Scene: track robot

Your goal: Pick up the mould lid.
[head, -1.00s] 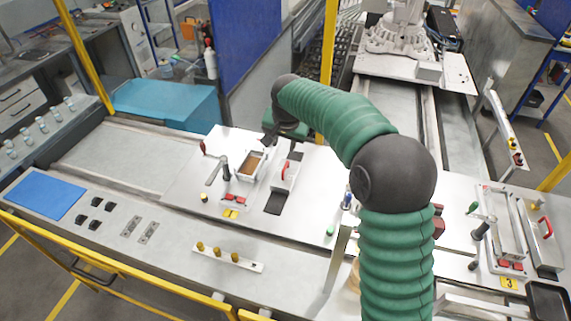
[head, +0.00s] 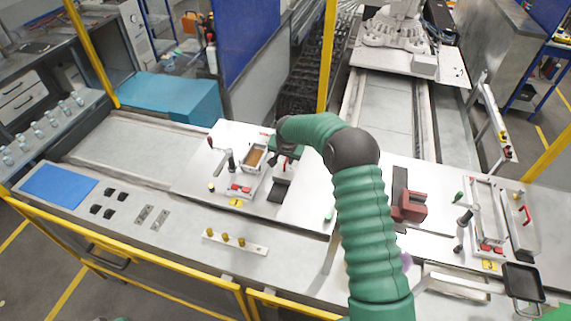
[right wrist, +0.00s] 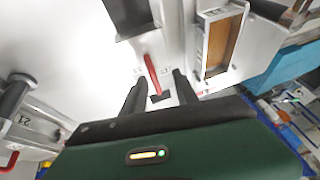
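The mould lid (head: 289,167) is a pale metal piece with a red handle, lying on the white plate right of the mould. In the head view my right gripper (head: 284,151) is over its far end and hides part of it. In the right wrist view the red handle (right wrist: 152,74) shows just ahead of my right gripper (right wrist: 159,79). Its two dark fingers are apart, one on each side of the handle's line, with nothing held. Whether they are level with the handle I cannot tell. My left gripper is not in view.
The mould with brown filling (head: 255,158) stands close left of the lid. A black pad (head: 278,190) lies in front of it. A second box with a red handle (head: 522,222) and a dark red block (head: 410,207) stand to the right.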

